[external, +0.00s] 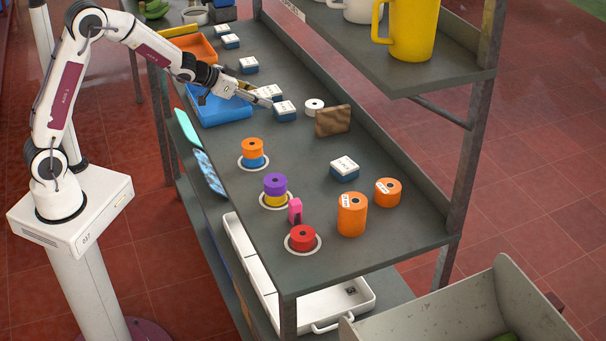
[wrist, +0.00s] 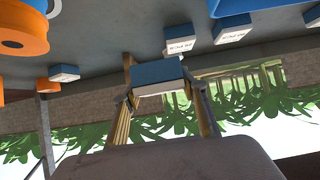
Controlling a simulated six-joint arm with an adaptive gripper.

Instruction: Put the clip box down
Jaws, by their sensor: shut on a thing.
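Several small boxes with white labelled tops and blue lower parts are in view, and I cannot tell by label which is the clip box. My gripper (external: 256,98) is shut on one such box (external: 269,91), at the shelf's middle. In the wrist view, the held box (wrist: 158,73) sits between the two fingertips, blue face towards the camera. A like box (external: 285,110) stands on the shelf close by the fingertips. I cannot tell whether the held box touches the shelf.
More like boxes (external: 249,65) stand in a row further back, and one (external: 344,169) nearer the front. A blue tray (external: 217,112) lies by the gripper. A white roll (external: 314,105) and a brown pouch (external: 333,121) stand right. Bare shelf (external: 305,150) lies in front.

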